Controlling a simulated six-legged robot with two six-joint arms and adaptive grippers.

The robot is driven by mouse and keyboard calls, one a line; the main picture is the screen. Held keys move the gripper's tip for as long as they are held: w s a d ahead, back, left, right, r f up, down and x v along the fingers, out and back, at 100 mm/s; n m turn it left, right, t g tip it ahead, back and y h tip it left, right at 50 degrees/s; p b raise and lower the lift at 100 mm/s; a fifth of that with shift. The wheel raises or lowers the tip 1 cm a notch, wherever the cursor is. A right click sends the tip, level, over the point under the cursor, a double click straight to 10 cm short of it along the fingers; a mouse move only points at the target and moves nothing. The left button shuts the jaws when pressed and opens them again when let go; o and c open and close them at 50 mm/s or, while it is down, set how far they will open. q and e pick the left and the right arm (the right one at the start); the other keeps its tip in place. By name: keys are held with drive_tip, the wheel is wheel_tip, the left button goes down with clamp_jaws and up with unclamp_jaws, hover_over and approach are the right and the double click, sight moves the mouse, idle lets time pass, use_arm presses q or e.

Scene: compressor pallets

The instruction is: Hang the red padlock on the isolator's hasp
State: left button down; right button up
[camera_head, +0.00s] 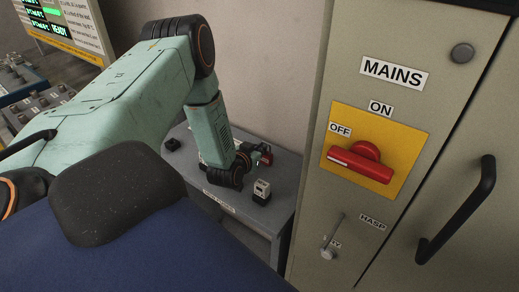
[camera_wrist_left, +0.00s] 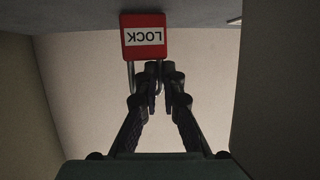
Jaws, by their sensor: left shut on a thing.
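The red padlock (camera_wrist_left: 146,38) with a white LOCK label shows upside down in the left wrist view. My left gripper (camera_wrist_left: 160,72) is shut on its metal shackle, and the red body lies beyond the fingertips. In the head view my left gripper (camera_head: 252,158) is small and dark over the grey table, with a bit of red at its tip. The isolator's red switch handle (camera_head: 360,162) sits on a yellow plate on the cabinet, near the OFF label. A HASP label (camera_head: 372,222) is below it. A thin metal rod with a pale end (camera_head: 328,253) is left of that label. My right gripper is not seen.
The grey table (camera_head: 210,190) stands left of the cabinet. It bears a small black-and-white block (camera_head: 262,191) and a dark block (camera_head: 173,144). A black door handle (camera_head: 460,210) juts out at the right. A screen (camera_head: 60,22) and control boxes are at the far left.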

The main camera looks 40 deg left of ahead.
use_arm(q)
drive_tip(key=shift+s, duration=0.2)
drive_tip(key=shift+s+f+b, duration=0.1)
drive_tip(key=shift+f+b, duration=0.05)
drive_tip(key=shift+b, duration=0.15)
drive_tip(key=c, duration=1.7)
unclamp_jaws()
drive_tip(key=shift+w+f, duration=0.1)
drive_tip(key=shift+w, duration=0.1)
drive_tip(key=shift+c, duration=0.2)
drive_tip(key=shift+o, duration=1.2)
drive_tip(key=shift+s, duration=0.2)
drive_tip(key=shift+w, duration=0.1)
drive_tip(key=shift+d+r, duration=0.1)
drive_tip(key=shift+r, duration=0.15)
drive_tip(key=v, duration=0.3)
drive_tip(key=p+v, duration=0.1)
drive_tip(key=v, duration=0.2)
drive_tip(key=shift+s+r+p, duration=0.1)
drive_tip(key=shift+s+p, duration=0.2)
drive_tip(key=shift+s, duration=0.1)
drive_tip(key=shift+s+d+r, duration=0.1)
drive_tip(key=shift+s+d, duration=0.05)
drive_tip(key=shift+s, duration=0.2)
